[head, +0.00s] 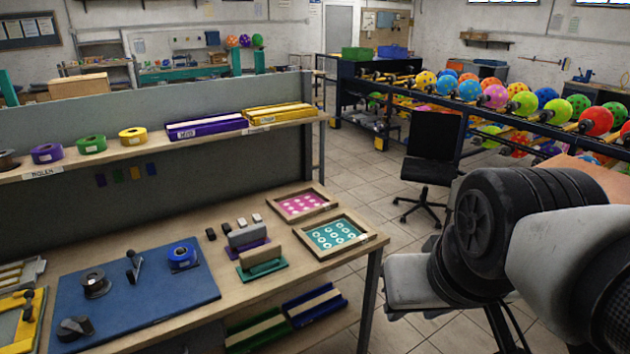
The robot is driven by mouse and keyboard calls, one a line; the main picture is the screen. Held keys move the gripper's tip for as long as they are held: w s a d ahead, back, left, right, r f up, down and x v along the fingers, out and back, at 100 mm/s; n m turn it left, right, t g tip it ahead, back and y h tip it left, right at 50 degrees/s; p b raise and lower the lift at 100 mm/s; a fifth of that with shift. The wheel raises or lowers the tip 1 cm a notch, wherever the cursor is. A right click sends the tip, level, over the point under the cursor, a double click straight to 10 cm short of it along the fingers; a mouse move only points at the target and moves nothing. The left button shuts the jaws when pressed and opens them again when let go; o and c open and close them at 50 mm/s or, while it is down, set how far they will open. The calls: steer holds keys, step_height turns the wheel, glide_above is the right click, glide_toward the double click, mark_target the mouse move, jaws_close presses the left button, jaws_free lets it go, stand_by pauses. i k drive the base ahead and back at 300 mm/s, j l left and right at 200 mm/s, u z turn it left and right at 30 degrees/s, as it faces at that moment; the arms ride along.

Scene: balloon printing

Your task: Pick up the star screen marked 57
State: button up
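Two wood-framed printing screens lie flat at the right end of the workbench. The pink screen (302,204) has rows of pale marks and lies farther back. The teal screen (334,235) has rows of white round marks and lies closer to the bench's right edge. Both have small pale labels, too small to read, so I cannot tell which is marked 57 or whether either pattern is stars. My arm fills the lower right of the head view, to the right of the bench and apart from both screens. My gripper is not visible.
Green and purple squeegees (262,262) stand left of the screens. A blue mat (150,305) holds tape rolls and tools. A shelf (150,145) with tapes and boxes runs behind. An office chair (432,165) and a balloon rack (480,118) stand beyond; the floor (385,180) between is clear.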

mark_target(293, 207)
steer(key=i+l+u, duration=0.2)
steer(key=i+u, duration=0.15)
steer(key=i, duration=0.15)
steer(key=i+l+u, duration=0.3)
steer(key=i, duration=0.25)
steer(key=i+l+u, duration=0.35)
steer(key=i+l, duration=0.1)
